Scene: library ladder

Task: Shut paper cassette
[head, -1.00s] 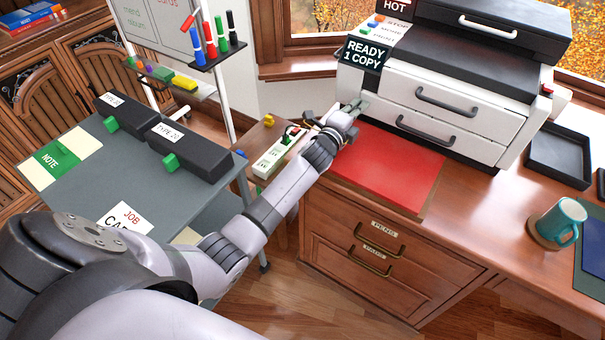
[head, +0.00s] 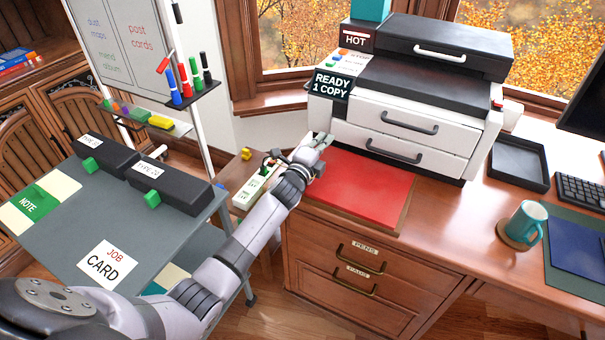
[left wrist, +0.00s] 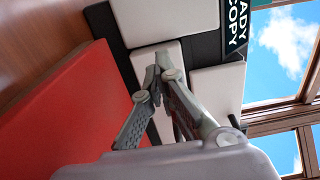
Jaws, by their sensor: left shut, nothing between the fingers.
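The white copier (head: 420,90) stands on the desk with two cassette fronts, an upper one (head: 375,115) and a lower one (head: 365,140), each with a dark handle. The two fronts look about level with each other; I cannot tell which, if any, stands slightly out. My left gripper (head: 325,140) is shut and empty at the left end of the lower front, above the red mat. In the left wrist view its fingertips (left wrist: 162,62) meet in front of a white panel (left wrist: 155,95); contact is unclear. My right gripper is out of view.
The red mat (head: 360,188) lies before the copier. A black tray (head: 520,165) and a teal mug (head: 525,220) are to the right. A grey cart (head: 75,235) with black boxes stands left, a marker rack (head: 195,92) behind it.

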